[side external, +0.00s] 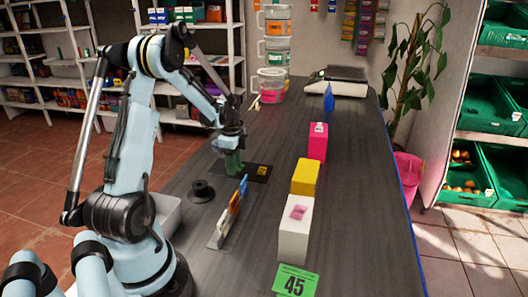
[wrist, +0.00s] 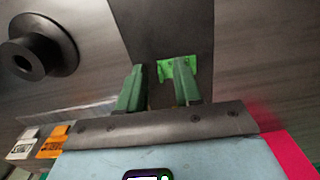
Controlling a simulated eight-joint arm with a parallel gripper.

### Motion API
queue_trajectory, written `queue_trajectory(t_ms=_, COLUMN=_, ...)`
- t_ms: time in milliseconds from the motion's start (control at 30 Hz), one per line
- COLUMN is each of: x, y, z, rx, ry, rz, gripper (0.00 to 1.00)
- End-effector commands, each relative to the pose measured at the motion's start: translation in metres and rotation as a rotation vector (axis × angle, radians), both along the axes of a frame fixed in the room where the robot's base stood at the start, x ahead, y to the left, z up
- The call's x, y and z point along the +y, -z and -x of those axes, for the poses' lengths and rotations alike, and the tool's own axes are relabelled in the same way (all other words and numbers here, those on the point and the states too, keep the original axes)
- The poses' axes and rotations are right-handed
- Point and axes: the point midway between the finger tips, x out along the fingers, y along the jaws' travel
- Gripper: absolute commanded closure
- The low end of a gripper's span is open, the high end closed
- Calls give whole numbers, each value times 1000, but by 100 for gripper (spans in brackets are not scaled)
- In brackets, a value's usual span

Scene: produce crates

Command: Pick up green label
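My gripper (wrist: 158,85) has green fingers and points down over a dark mat (side external: 247,178). In the wrist view its fingers are apart, with nothing visible between them. A bright green piece, probably the green label (wrist: 164,68), lies partly hidden behind the right finger. In the side view my gripper (side external: 232,166) is low over the mat's left part, and I cannot tell the label from the green fingers. A small yellow label (side external: 262,170) lies on the mat to the right of the gripper.
A black round base (side external: 201,191) stands near the mat. A rack (side external: 229,215) holds upright orange, white and blue labels. Pink (side external: 317,145), yellow (side external: 304,178) and white (side external: 295,228) boxes stand to the right. A green card marked 45 (side external: 295,281) is at the front.

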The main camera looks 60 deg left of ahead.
Motion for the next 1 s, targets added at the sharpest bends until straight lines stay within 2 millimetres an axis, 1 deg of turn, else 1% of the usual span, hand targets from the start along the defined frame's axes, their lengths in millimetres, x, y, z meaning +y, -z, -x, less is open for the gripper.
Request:
queue_trajectory(t_ms=167, x=0, y=0, z=0, rx=0, ry=0, rz=0, gripper=66)
queue_trajectory(t_ms=300, x=0, y=0, z=0, rx=0, ry=0, rz=0, gripper=87)
queue_trajectory(t_ms=400, x=0, y=0, z=0, rx=0, ry=0, rz=0, gripper=100)
queue_trajectory(t_ms=867, x=0, y=-1, z=0, rx=0, ry=0, rz=0, gripper=100)
queue_trajectory(t_ms=1000, x=0, y=-8, z=0, rx=0, ry=0, rz=0, gripper=100)
